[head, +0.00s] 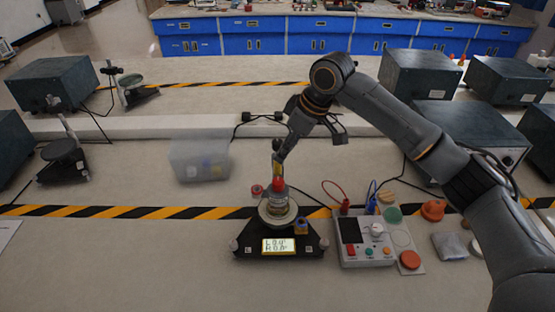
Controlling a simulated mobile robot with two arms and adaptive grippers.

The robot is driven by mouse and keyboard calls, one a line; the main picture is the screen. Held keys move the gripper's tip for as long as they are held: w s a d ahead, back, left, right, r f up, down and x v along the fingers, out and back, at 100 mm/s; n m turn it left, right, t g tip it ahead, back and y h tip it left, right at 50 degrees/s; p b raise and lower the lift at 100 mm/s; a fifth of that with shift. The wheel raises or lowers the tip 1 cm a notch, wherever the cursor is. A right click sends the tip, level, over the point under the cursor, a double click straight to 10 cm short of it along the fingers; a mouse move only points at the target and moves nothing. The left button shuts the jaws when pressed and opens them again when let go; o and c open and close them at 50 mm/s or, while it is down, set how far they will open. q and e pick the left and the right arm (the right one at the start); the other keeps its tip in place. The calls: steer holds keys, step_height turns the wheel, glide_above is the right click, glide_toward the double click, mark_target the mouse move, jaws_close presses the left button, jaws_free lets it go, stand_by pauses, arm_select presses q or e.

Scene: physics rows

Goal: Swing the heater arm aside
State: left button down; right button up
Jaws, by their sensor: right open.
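A black three-cornered stand (280,238) with a lit yellow display (279,246) sits at the front middle of the bench. A round pale plate (264,216) is on it, carrying a small stacked piece with a red part (278,184). A thin upright yellowish part (277,168) rises above the red part, directly under my right gripper (280,155). I cannot tell which part is the heater arm. My right gripper is open and points down at the top of this stack; whether it touches is too small to tell. My left gripper is not in view.
A grey control box (364,240) with coloured knobs and leads stands right of the stand. A translucent bin (200,160) is behind left. Dark boxes (52,82) line both sides.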

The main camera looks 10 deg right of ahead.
mark_target(278, 173)
steer(key=x, duration=0.6)
steer(key=shift+w+a+f+p, duration=0.15)
steer(key=shift+f+p, duration=0.15)
jaws_close()
